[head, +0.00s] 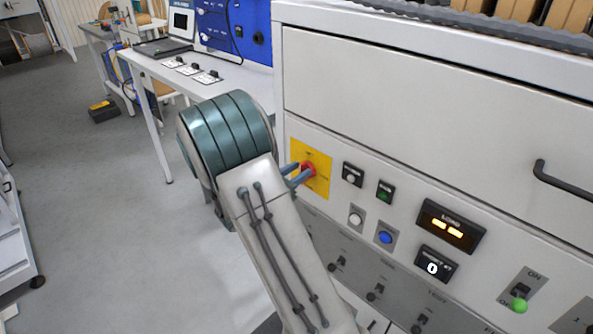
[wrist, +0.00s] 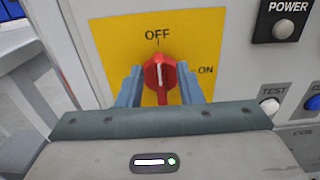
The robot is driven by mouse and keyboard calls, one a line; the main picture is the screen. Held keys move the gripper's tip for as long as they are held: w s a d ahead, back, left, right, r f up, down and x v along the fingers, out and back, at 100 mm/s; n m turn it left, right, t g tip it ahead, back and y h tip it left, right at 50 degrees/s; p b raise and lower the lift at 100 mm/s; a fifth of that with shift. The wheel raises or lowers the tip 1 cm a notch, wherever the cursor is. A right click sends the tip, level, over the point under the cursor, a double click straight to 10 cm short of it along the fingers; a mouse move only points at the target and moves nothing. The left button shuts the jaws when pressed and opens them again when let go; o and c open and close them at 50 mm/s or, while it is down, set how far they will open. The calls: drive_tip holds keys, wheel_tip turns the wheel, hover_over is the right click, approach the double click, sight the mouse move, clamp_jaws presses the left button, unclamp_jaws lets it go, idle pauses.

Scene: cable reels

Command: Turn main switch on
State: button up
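The main switch is a red rotary knob (wrist: 159,74) on a yellow plate (wrist: 112,40) marked OFF at the top and ON at the right. Its white line stands about upright, toward OFF. In the head view the knob (head: 308,168) is partly hidden by my gripper. My gripper (wrist: 160,84) has its two blue-grey fingers apart, one on each side of the knob. Gaps seem to show between the fingers and the knob, though I cannot tell whether they touch it lower down. In the head view my gripper (head: 297,176) reaches the yellow plate (head: 318,180) from the left.
Right of the plate are a POWER button (wrist: 284,28), a green button (head: 385,192), a blue button (head: 385,237), a lit LOAD display (head: 447,229) and a green-tipped toggle (head: 519,303). A drawer handle (head: 560,182) juts out. Grey floor (head: 90,210) is clear at left.

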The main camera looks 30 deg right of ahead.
clamp_jaws()
drive_tip(key=shift+d+f+m+b, duration=0.15)
drive_tip(key=shift+m+b, duration=0.15)
drive_tip(key=shift+b, duration=0.4)
drive_tip(key=m+b, duration=0.5)
drive_tip(key=b, duration=0.5)
drive_tip(key=s+f+m+b, duration=0.1)
drive_tip(key=m+b, duration=0.5)
drive_tip(key=b, duration=0.3)
drive_tip(key=m+b, duration=0.6)
drive_tip(key=b, duration=0.4)
drive_tip(key=shift+s+d+f+b, duration=0.25)
drive_tip(key=shift+s+f+b, duration=0.1)
drive_tip(key=shift+f, duration=0.05)
drive_tip(key=shift+r+m, duration=0.1)
drive_tip(key=shift+m, duration=0.2)
